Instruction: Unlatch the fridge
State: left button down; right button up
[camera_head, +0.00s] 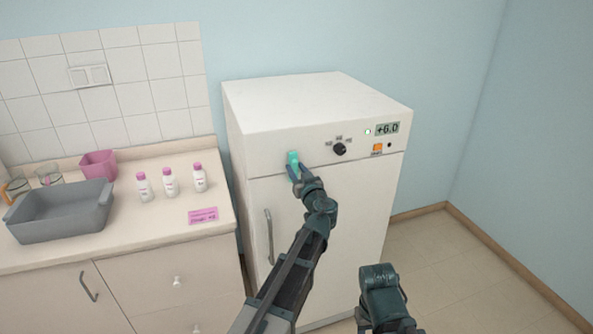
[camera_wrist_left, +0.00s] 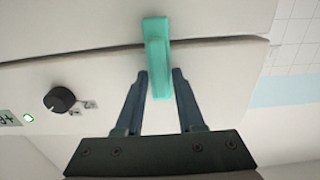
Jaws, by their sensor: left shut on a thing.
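The white fridge (camera_head: 340,210) stands against the blue wall with its door closed. A teal latch (camera_head: 293,158) sits at the upper left of its front, across the seam between door and top panel. My left gripper (camera_head: 296,172) is at the latch. In the left wrist view, the latch (camera_wrist_left: 157,55) reaches down between the two fingers of my left gripper (camera_wrist_left: 160,85), which is shut on its lower end. My right arm shows low in the head view (camera_head: 380,285); its fingertips cannot be made out.
The fridge front has a black knob (camera_head: 340,149), an orange switch (camera_head: 377,148) and a display (camera_head: 387,128). A door handle (camera_head: 269,236) is below the latch. Floor at right is clear.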

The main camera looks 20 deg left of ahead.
pick_arm(q)
jog(key=m, duration=0.5)
jog(key=shift+w+d+f, duration=0.1)
jog(key=shift+d, duration=0.1)
jog(key=m, duration=0.9)
jog(key=shift+w+d+f+b, duration=0.15)
jog(key=shift+d+f+b, duration=0.1)
jog(key=shift+f+b, duration=0.15)
jog(key=shift+f+m, duration=0.1)
jog(key=shift+m, duration=1.8)
jog(key=c, duration=0.8)
grip_release()
jog(key=shift+o, duration=0.2)
